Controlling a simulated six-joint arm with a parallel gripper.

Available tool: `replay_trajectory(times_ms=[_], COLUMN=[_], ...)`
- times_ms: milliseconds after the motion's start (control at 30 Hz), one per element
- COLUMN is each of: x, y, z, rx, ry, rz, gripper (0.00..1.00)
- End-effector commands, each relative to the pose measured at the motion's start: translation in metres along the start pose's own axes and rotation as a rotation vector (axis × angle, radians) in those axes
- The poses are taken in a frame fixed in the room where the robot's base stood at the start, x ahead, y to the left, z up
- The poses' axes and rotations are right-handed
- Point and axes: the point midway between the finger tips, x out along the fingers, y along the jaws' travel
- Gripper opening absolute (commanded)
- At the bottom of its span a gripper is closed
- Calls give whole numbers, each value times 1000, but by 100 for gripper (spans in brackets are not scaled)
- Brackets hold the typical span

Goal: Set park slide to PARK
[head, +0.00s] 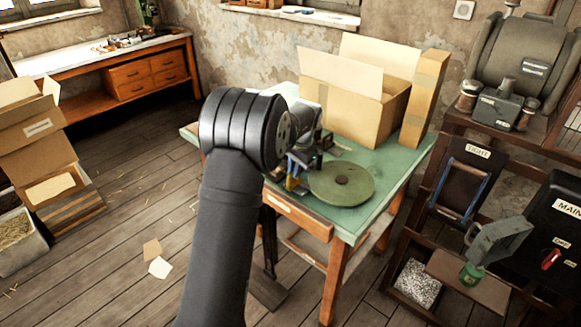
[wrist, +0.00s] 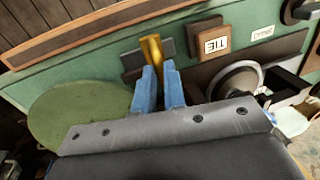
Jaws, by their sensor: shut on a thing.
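My gripper (wrist: 159,84) has blue fingers, shut on an upright brass handle (wrist: 152,50) in the wrist view. The handle stands by a dark plate (wrist: 131,57) on the green bench top, and I take it to be the park slide's grip. A small white label (wrist: 262,33) lies to the right, too blurred to read for certain. In the head view my gripper (head: 293,172) is at the bench's front edge, with the brass handle (head: 292,184) at the fingertips. My arm hides most of the slide there, so its setting cannot be told.
A round green disc (head: 342,190) lies beside my gripper on the green bench (head: 385,192). A block marked TIE (wrist: 215,40) and a grey round part (wrist: 237,82) stand to the right in the wrist view. An open cardboard box (head: 345,105) stands behind.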

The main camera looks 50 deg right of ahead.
Motion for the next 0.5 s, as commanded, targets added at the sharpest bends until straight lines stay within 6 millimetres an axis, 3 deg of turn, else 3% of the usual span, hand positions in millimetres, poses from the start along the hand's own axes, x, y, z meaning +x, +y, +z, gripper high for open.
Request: replay_trajectory(times_ms=[133, 400, 433, 500], x=[-5, -5, -5, -5], y=[22, 25, 25, 26], z=[0, 0, 0, 0], rx=[3, 1, 1, 1], ry=[0, -1, -1, 0], rz=[0, 3, 3, 3], gripper=[0, 0, 16, 30])
